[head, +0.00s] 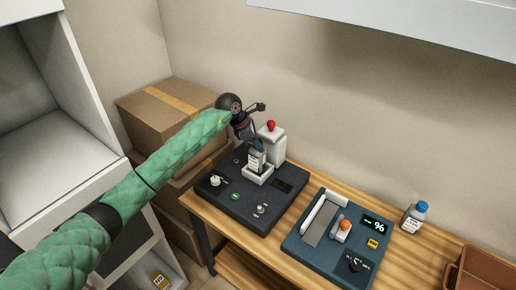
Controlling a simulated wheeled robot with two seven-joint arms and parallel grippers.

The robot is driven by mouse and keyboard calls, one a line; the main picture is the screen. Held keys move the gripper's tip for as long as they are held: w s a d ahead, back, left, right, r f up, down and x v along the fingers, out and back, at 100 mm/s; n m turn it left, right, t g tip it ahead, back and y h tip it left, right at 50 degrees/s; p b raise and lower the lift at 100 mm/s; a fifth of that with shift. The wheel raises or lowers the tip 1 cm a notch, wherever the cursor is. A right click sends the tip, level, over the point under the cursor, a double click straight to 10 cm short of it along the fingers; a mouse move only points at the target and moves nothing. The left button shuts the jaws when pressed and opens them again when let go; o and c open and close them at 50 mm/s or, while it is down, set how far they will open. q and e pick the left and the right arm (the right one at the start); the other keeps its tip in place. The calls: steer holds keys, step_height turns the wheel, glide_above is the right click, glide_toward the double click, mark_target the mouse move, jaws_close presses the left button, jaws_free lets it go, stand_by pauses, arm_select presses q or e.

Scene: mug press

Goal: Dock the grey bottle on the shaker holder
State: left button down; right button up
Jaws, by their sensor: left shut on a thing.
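The grey bottle (257,160) is small, with a pale label, and stands about upright at the white shaker holder (260,178) on the dark machine. Its lower end is at the holder, partly hidden by the holder's front; I cannot tell whether it is fully seated. My left gripper (253,140) reaches in from the left and is shut on the bottle's upper part, hiding its top. My right gripper is not in view.
A white post with a red knob (270,127) rises just behind the bottle. A blue device (298,240) with a display, a white bottle with a blue cap (414,217) and a brown bin (482,272) stand to the right. Cardboard boxes (165,110) are stacked behind my left arm.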

arm_select(q)
step_height(320, 180, down, 2)
steer(key=shift+f, duration=0.25)
steer(key=c, duration=1)
jaws_free()
steer(key=shift+f, duration=0.1)
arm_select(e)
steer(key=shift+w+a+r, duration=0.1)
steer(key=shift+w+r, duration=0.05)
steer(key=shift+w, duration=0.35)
arm_select(q)
steer(key=shift+a+r, duration=0.15)
steer(key=shift+r, duration=0.2)
steer(key=v, duration=1.1)
steer(key=shift+r+p, duration=0.15)
steer(key=shift+p, duration=0.25)
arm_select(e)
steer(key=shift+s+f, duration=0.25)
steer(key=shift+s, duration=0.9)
